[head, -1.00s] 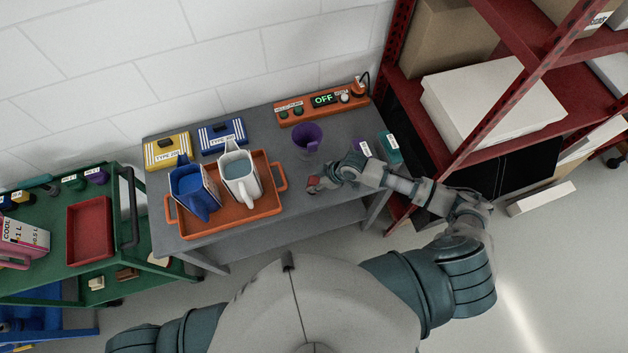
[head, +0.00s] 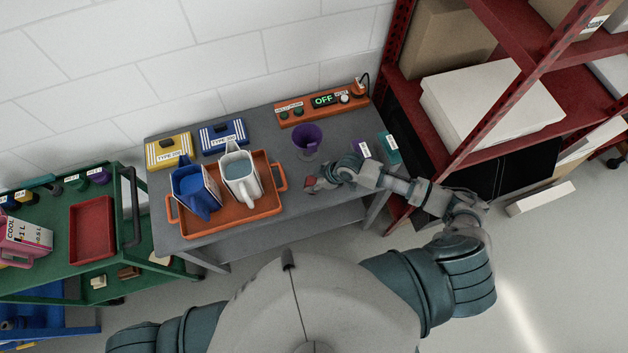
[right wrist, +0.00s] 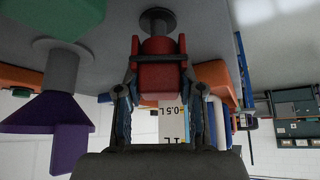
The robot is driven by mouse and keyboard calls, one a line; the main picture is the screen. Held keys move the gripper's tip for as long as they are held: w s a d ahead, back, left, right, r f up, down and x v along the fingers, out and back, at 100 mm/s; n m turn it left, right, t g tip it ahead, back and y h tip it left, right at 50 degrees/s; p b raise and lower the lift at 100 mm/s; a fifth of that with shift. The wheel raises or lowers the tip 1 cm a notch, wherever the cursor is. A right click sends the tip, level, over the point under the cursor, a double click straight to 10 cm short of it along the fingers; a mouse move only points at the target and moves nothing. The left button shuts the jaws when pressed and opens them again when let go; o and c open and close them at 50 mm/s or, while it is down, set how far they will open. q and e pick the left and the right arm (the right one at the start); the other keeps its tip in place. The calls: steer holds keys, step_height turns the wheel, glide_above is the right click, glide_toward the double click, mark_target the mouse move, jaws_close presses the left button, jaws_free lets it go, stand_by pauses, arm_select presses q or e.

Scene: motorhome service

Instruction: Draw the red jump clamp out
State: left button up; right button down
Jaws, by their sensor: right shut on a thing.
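The red jump clamp (right wrist: 158,65) is between the two fingers of my right gripper (right wrist: 158,88) in the right wrist view. That gripper is shut on it. A dark round base with a short grey stem (right wrist: 157,20) shows right beyond the clamp; I cannot tell whether the clamp still touches it. In the head view my right gripper (head: 318,185) is low over the front right of the grey table, and a small red part of the clamp (head: 310,182) shows at its tip. My left gripper is not in view.
A purple funnel (head: 307,137) stands close behind the gripper. An orange tray (head: 265,207) with a blue jug (head: 193,190) and a white jug (head: 240,177) lies to the left. An orange panel (head: 322,101) reading OFF is at the back. A red shelf rack (head: 475,140) borders the right.

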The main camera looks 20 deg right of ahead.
steer(key=shift+d+p, duration=0.1)
steer(key=shift+p, duration=0.2)
stand_by(0.4)
steer(key=shift+f, duration=0.2)
steer(key=shift+f+b, duration=0.8)
steer(key=shift+f, duration=0.25)
steer(key=c, duration=0.6)
jaws_free()
steer(key=shift+c, duration=0.2)
steer(key=shift+d+r, duration=0.1)
steer(key=v, duration=1.1)
steer(key=shift+r, duration=0.3)
